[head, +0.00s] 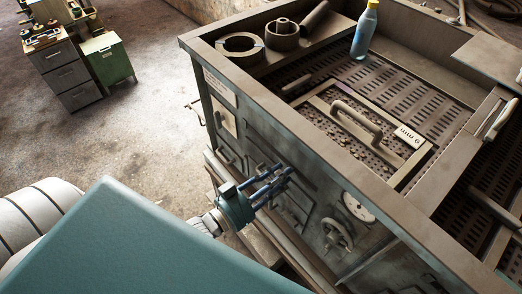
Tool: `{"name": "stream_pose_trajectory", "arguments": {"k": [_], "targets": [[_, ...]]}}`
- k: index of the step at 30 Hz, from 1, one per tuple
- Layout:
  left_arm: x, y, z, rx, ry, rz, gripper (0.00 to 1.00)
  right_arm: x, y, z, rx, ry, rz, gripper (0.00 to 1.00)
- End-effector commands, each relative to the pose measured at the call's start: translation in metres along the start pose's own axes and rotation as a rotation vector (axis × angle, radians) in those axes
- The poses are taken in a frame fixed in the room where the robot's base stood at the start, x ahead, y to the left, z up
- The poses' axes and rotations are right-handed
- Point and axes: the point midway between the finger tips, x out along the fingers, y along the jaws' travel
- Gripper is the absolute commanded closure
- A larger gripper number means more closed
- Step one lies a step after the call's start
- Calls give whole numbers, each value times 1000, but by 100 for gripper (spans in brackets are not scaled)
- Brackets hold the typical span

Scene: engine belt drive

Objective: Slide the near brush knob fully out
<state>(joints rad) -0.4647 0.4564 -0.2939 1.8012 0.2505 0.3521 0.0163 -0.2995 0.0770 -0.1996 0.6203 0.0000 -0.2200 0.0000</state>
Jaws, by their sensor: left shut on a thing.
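My left gripper (274,183), blue with dark fingers, reaches the front panel of the large grey-brown metal machine (225,85). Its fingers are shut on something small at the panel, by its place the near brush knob. The knob itself is hidden between the fingers, so I cannot tell how far it stands out. My right gripper is not in view.
A handwheel (338,234) and a round dial (358,207) sit right of the gripper on the panel. A rail runs below it. On top are metal rings (240,45), a blue bottle (364,32) and a handled grate (357,122). Cabinets (108,60) stand far left.

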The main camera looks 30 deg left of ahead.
Motion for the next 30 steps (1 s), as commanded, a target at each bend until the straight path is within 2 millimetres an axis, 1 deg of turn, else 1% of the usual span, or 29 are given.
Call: {"name": "stream_pose_trajectory", "arguments": {"k": [1,3,6,9,15,25,26,28,29,30], "targets": [[0,14,-3,-6,1,-1,100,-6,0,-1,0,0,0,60],[0,29,-2,-4,1,-1,100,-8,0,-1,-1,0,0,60],[0,46,-2,-3,1,0,100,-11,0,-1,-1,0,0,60],[0,58,-1,-1,2,0,100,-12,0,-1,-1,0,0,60],[0,70,0,1,3,1,100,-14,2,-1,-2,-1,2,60],[0,72,1,-1,1,4,100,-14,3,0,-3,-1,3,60],[0,72,1,-1,1,4,68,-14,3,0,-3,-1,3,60],[0,72,1,-1,0,5,54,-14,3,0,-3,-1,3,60],[0,72,1,-1,0,4,52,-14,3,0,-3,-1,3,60],[0,72,1,-1,0,4,52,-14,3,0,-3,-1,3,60]]}}
